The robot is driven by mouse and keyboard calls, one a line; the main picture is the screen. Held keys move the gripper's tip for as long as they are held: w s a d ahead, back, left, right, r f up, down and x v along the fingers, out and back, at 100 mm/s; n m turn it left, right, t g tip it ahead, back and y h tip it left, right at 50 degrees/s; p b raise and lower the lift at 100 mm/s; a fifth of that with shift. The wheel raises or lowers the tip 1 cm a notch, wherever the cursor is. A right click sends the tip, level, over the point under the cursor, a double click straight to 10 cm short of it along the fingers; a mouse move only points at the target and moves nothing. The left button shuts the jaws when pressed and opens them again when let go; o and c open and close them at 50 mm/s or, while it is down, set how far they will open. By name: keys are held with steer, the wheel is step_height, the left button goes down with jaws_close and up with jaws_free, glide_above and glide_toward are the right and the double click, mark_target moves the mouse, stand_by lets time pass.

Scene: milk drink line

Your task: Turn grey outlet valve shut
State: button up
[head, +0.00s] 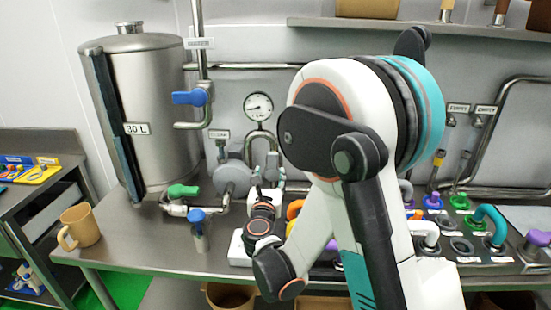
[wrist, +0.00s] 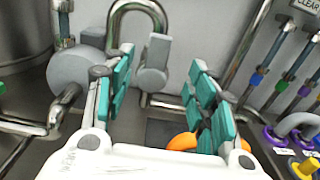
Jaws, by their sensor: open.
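The grey outlet valve (wrist: 153,62) shows in the wrist view as an upright flat grey handle above a rounded grey body, on the steel pipe behind the bench. In the head view its handle (head: 272,165) is small and partly hidden by my gripper. My gripper (wrist: 163,60) is open, with teal-padded fingers on either side of the handle in the picture. I see a gap on both sides and no clear contact. In the head view my gripper (head: 266,186) is low in front of the valve, partly hidden by my arm.
A grey round pump (wrist: 76,76) is left of the valve. A curved steel pipe (wrist: 137,8) rises behind. An orange looped part (wrist: 183,142) lies by the right finger. The steel tank (head: 142,105), green-handled valve (head: 183,191) and blue-handled valve (head: 197,215) stand left.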

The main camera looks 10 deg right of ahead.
mark_target(272, 159)
steer(key=b+x, duration=0.2)
steer(key=x, duration=1)
steer(key=shift+w+d, duration=0.1)
steer(key=shift+w, duration=0.25)
jaws_close()
